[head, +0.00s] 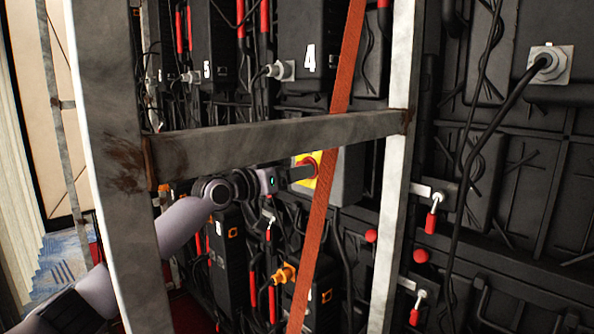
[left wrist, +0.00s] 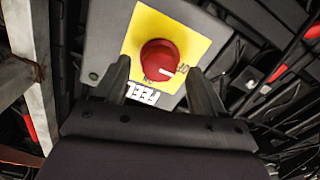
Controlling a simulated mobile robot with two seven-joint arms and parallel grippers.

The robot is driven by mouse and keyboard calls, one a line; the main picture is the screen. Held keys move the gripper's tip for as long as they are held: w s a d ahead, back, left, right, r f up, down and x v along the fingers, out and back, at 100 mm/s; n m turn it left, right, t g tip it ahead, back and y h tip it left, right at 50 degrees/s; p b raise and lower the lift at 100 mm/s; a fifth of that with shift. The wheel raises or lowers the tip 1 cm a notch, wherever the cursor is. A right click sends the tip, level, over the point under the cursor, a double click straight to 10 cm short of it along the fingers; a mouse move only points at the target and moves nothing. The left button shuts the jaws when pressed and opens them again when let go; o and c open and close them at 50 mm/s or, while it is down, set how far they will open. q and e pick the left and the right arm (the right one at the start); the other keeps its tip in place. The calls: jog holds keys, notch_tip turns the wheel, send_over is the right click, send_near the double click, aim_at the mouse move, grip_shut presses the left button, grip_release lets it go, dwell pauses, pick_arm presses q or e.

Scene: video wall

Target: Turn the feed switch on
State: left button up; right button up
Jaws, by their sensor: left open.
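The feed switch is a round red knob (left wrist: 160,58) with a white pointer mark, set on a yellow plate (left wrist: 196,30) on a grey box (left wrist: 103,40). Its pointer slants toward small lettering at the lower right of the plate in the left wrist view. A label (left wrist: 145,94) shows upside down below the plate. In the head view the yellow plate (head: 301,185) is partly hidden by my left gripper (head: 308,172). My left gripper also shows in the left wrist view (left wrist: 159,66); it is open, with one finger on each side of the knob. Contact cannot be told.
A rusty crossbar (head: 270,138) runs just above my left arm, between a left post (head: 112,150) and a right post (head: 395,200). An orange strap (head: 325,190) hangs in front of the box. Cables and red-handled latches (head: 431,222) cover the panels.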

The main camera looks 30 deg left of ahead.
pick_arm(q)
jog(key=shift+x, duration=0.85)
pick_arm(e)
jog(key=shift+d+f, duration=0.1)
pick_arm(q)
jog(key=c, duration=1.1)
jog(key=shift+o, duration=0.2)
jog(key=shift+f+m, duration=0.1)
jog(key=shift+m, duration=0.2)
jog(key=m+b, duration=0.4)
jog(key=m, duration=1.3)
jog(key=shift+b, duration=0.3)
pick_arm(e)
jog(key=f, duration=0.1)
jog(key=a+f, duration=0.1)
jog(key=shift+w+f, duration=0.3)
jog(key=shift+f, duration=0.05)
pick_arm(q)
jog(key=shift+m, duration=0.3)
